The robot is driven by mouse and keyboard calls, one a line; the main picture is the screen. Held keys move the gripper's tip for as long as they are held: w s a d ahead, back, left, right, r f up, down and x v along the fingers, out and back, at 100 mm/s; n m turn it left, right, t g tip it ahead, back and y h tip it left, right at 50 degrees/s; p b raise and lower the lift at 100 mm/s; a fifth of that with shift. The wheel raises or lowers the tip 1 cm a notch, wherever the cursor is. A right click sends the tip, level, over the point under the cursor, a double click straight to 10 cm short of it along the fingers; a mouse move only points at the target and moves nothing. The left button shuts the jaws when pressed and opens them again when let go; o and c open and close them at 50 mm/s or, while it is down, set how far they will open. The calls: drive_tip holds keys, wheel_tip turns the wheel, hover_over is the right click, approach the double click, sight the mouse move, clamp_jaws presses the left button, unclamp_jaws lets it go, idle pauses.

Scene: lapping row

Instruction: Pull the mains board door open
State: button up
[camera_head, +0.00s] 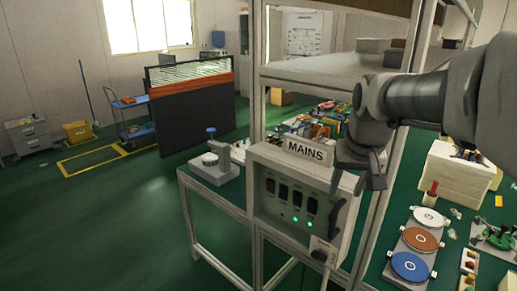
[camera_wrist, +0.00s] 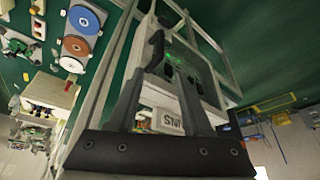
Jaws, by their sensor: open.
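The mains board (camera_head: 283,212) is a grey box on a metal frame, with a white MAINS label (camera_head: 305,150) on top. Its front carries dark switches and two lit green lamps (camera_head: 296,219), and looks closed. A dark lever (camera_head: 336,214) sits at the front's right side. My gripper (camera_head: 347,192) is at the board's upper right, its fingers pointing down, apart and empty. In the wrist view, the open fingers (camera_wrist: 167,45) overlap the board (camera_wrist: 205,78), partly hiding it and the upside-down label (camera_wrist: 170,120). Contact with the board cannot be told.
Metal posts and a shelf (camera_head: 330,70) stand around and above the board. A bench with coloured discs (camera_head: 422,240) is at the right. A dark partition (camera_head: 195,115), blue trolley (camera_head: 130,103) and yellow bin (camera_head: 78,131) stand behind. Green floor (camera_head: 90,220) is clear at left.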

sight(332, 222)
drive_tip(key=b+x, duration=0.1)
drive_tip(key=x, duration=1.6)
drive_tip(key=shift+c, duration=0.3)
clamp_jaws()
drive_tip(key=shift+a, duration=0.1)
idle(0.5)
